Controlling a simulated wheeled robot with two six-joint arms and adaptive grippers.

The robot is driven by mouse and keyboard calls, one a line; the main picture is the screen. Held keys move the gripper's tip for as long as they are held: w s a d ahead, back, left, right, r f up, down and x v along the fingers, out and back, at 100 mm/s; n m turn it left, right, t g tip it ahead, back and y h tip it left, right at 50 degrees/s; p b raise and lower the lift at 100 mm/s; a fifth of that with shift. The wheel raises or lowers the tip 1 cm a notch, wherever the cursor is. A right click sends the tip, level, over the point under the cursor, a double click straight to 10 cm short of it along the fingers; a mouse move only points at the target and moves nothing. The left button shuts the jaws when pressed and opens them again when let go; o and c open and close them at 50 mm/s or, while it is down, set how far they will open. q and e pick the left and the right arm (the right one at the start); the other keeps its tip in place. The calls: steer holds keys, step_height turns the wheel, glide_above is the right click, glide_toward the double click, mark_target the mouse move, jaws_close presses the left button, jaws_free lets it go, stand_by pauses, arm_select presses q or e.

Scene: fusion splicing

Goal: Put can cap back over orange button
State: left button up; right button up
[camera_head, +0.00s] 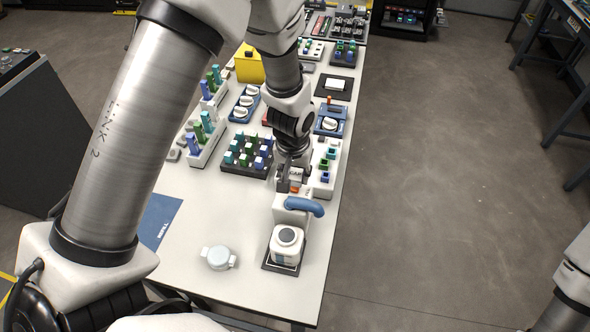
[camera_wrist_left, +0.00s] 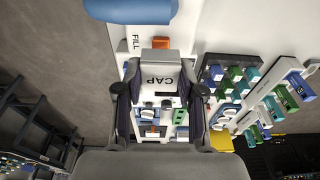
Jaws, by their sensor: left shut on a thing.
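My left gripper (camera_head: 292,176) is shut on a light cap. The cap (camera_wrist_left: 158,78), lettered "CAP", shows between the two fingers in the left wrist view (camera_wrist_left: 160,98). An orange button (camera_wrist_left: 161,42) shows just beyond the cap, by a white body lettered "FILL" (camera_wrist_left: 136,42). In the head view, the orange button (camera_head: 295,188) is just in front of the gripper, behind a blue curved spout (camera_head: 304,206). The gap between cap and button cannot be told. My right gripper is out of view.
A white container with a dark round top (camera_head: 287,240) stands on a dark mat at the table's near end. A small round white dish (camera_head: 218,257) lies to its left. Racks of coloured blocks (camera_head: 247,152) crowd the left of the gripper. The near-left table is mostly clear.

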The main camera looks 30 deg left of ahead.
arm_select(q)
steer(key=shift+s+f, duration=0.1)
steer(key=shift+f, duration=0.45)
steer(key=shift+f+b, duration=0.1)
steer(key=shift+b, duration=0.2)
steer(key=shift+f+b, duration=0.3)
steer(key=shift+f, duration=0.15)
steer(key=shift+f+b, duration=0.55)
steer(key=shift+f, duration=0.2)
stand_by(0.7)
steer(key=o, duration=1.1)
steer(key=shift+o, duration=0.2)
